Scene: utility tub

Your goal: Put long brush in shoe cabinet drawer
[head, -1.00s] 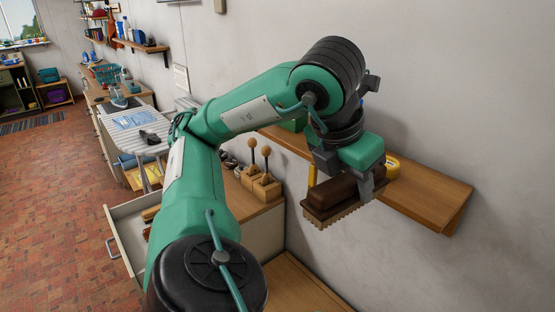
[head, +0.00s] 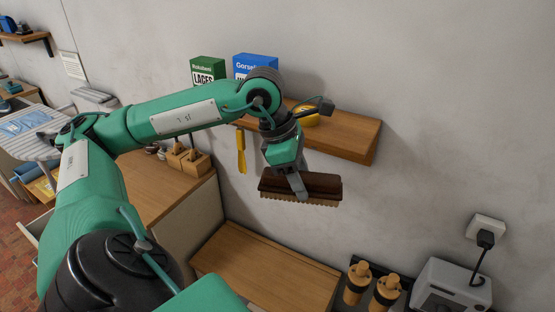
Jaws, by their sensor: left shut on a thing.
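My left gripper (head: 288,177) is shut on a long brown brush (head: 322,187) with pale bristles pointing down. The brush is in the air in front of the wall, below the wall shelf and above a low wooden top. An open drawer shows only in part at the left edge (head: 35,226), in the cabinet behind my left arm; its inside is mostly hidden by the arm. My right gripper is not in view.
The wall shelf (head: 352,138) holds a green box (head: 207,70), a blue box (head: 256,65) and a yellow item. Wooden shoe trees (head: 195,162) stand on the cabinet top (head: 150,185). The low wooden top (head: 265,272) is clear. A grey appliance (head: 452,287) stands at the lower right.

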